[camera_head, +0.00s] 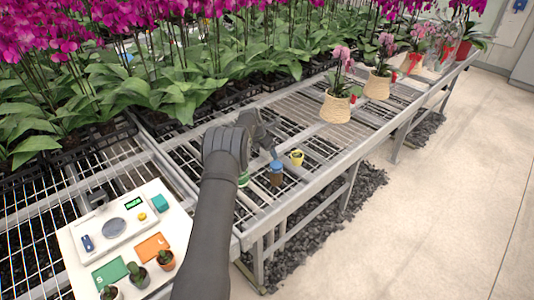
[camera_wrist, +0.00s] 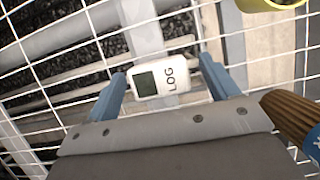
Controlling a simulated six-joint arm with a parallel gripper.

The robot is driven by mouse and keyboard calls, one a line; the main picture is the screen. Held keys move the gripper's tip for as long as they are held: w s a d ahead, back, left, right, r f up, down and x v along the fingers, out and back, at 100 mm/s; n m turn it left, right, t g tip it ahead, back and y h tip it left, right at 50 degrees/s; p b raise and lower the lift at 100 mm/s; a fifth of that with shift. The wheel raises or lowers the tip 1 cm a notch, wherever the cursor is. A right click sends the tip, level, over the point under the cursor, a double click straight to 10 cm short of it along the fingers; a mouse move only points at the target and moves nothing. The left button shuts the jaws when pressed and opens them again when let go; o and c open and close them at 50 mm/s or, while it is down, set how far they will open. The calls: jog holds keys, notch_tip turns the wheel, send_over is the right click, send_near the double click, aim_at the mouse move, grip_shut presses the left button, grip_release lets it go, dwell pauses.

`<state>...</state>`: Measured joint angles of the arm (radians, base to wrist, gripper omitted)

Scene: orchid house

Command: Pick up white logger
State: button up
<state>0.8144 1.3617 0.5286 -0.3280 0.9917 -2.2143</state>
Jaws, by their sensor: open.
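The white logger (camera_wrist: 177,80) lies on the wire mesh bench in the wrist view, with a dark green screen at its left end and "LOG" printed on it. My gripper (camera_wrist: 162,66) is open, with one blue finger on each side of the logger. Gaps show between the fingers and the logger, and nothing is held. In the head view my gripper (camera_head: 273,149) is low over the bench, and I cannot make out the logger there.
A brown bottle (camera_head: 276,178) with a blue cap and a yellow pot (camera_head: 297,159) stand close to the gripper. The bottle (camera_wrist: 291,112) is just right of my gripper in the wrist view. A white board (camera_head: 178,215) holds a scale, cards and small potted plants. Orchids fill the back.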

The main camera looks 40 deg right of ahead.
jog(key=shift+d+f, duration=0.15)
jog(key=shift+f, duration=0.2)
jog(key=c, duration=1)
jog(key=shift+c, duration=0.5)
jog(key=shift+r, duration=0.15)
